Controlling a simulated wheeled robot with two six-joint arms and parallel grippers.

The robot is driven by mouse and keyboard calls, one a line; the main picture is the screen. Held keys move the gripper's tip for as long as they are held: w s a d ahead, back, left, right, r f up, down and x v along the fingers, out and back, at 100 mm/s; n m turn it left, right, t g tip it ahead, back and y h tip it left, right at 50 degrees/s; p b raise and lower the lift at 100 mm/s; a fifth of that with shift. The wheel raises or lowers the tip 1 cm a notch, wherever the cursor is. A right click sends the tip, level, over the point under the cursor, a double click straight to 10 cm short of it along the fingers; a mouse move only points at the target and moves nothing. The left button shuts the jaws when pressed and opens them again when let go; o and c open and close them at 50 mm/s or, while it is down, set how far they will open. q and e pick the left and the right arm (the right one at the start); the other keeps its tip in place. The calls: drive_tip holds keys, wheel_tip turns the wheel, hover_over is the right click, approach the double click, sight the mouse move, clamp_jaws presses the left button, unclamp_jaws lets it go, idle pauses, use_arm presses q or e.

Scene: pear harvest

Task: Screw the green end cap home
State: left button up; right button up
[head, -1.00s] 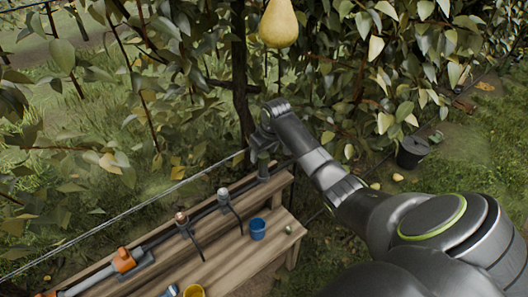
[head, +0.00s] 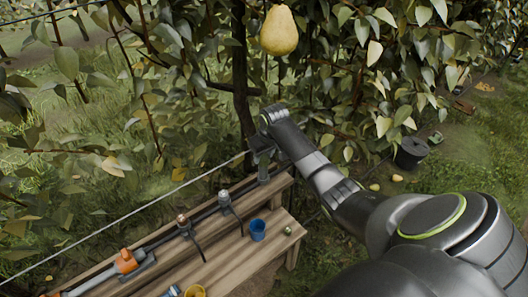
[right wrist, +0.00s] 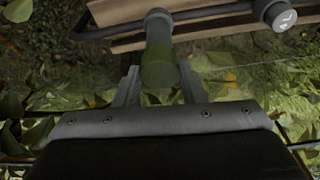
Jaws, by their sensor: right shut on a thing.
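My right gripper (head: 262,148) is over the far right end of the bench's raised shelf, at the top of a short upright grey-green stub (head: 263,172). In the right wrist view its fingers (right wrist: 158,88) stand on both sides of a dark green cylinder (right wrist: 159,72), which looks like the green end cap, and are shut on it. The cylinder lines up with the grey-green stub (right wrist: 158,28) beyond it. I cannot tell whether a gap remains between them. In the head view the gripper hides the cap. My left gripper is not in view.
The wooden bench (head: 232,262) carries a dark pipe with an orange fitting (head: 126,262), two upright fittings, a blue cup (head: 257,229), a yellow cup (head: 195,291) and a small green piece (head: 288,230). A wire crosses behind. A pear (head: 279,31) and leafy branches hang close above.

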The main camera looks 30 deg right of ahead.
drive_tip(key=m+p, duration=0.2)
drive_tip(key=m+h+p, duration=0.1)
drive_tip(key=m+p, duration=0.1)
drive_tip(key=shift+r, duration=0.25)
drive_tip(key=m+h+p, duration=0.1)
drive_tip(key=m+p, duration=0.1)
drive_tip(key=m, duration=0.2)
drive_tip(key=shift+g, duration=0.4)
drive_tip(key=m+p, duration=0.1)
drive_tip(key=m, duration=0.2)
drive_tip(key=shift+f+g+h, duration=0.1)
drive_tip(key=shift+g+h, duration=0.2)
drive_tip(key=shift+g, duration=0.1)
drive_tip(key=m, duration=0.2)
drive_tip(key=shift+d+f+m+g, duration=0.1)
drive_tip(key=shift+d+m+g, duration=0.05)
drive_tip(key=shift+m+g, duration=0.15)
drive_tip(key=o, duration=0.7)
drive_tip(key=shift+d, duration=0.1)
drive_tip(key=o, duration=0.3)
drive_tip(key=shift+s+d, duration=0.15)
